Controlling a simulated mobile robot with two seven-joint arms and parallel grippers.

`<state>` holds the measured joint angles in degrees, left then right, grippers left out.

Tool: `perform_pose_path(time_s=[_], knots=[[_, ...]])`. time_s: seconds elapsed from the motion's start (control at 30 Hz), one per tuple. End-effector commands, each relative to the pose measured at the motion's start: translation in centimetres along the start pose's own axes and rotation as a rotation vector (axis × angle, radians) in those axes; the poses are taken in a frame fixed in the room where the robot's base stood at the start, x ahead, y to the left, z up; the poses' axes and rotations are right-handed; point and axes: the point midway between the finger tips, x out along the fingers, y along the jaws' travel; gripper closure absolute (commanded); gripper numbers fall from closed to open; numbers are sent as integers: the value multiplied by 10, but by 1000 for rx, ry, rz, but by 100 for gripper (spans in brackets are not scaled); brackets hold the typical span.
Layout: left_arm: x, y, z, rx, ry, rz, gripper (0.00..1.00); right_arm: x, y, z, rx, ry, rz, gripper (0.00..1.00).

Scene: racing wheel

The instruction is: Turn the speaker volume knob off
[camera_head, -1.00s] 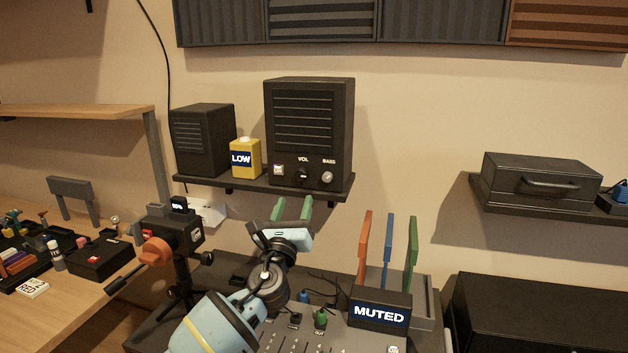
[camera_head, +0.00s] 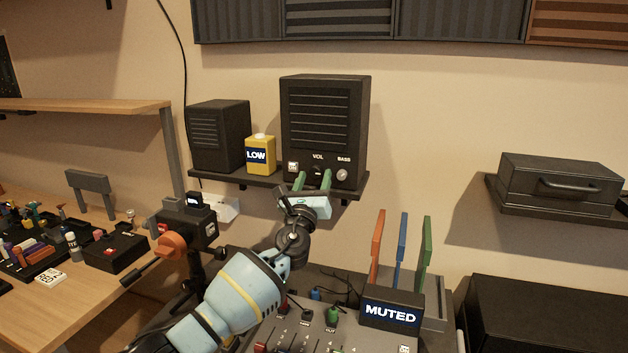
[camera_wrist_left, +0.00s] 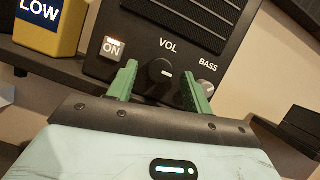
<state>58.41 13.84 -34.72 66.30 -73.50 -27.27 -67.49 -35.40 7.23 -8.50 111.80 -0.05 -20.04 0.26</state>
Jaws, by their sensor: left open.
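The large black speaker (camera_head: 325,125) stands on a dark wall shelf. Its black VOL knob (camera_wrist_left: 160,73) is on the lower front, between the lit ON switch (camera_wrist_left: 114,48) and the silver BASS knob (camera_wrist_left: 206,88). My left gripper (camera_head: 312,182) is open, with its green fingers pointing up at the speaker's lower front. In the left wrist view, the fingers (camera_wrist_left: 158,88) appear on either side of the VOL knob, with a gap to each side. I cannot tell whether the tips reach the knob's depth. My right gripper is not in view.
A yellow box labelled LOW (camera_head: 260,155) and a smaller black speaker (camera_head: 219,135) stand left on the shelf (camera_head: 235,178). Below is a mixer with a MUTED display (camera_head: 391,315) and upright orange, blue and green panels (camera_head: 403,238).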

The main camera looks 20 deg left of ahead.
Motion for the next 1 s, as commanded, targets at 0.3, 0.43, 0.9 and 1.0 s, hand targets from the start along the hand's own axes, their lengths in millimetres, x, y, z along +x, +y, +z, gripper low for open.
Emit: perform_pose_path(time_s=[0.3,0.43,0.9,1.0], knots=[[4,0,0,0,1,0,50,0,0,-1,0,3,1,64],[4,0,0,0,1,0,56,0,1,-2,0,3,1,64],[4,0,0,-8,1,3,94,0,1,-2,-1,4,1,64],[4,0,0,-29,1,11,94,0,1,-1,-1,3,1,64]])
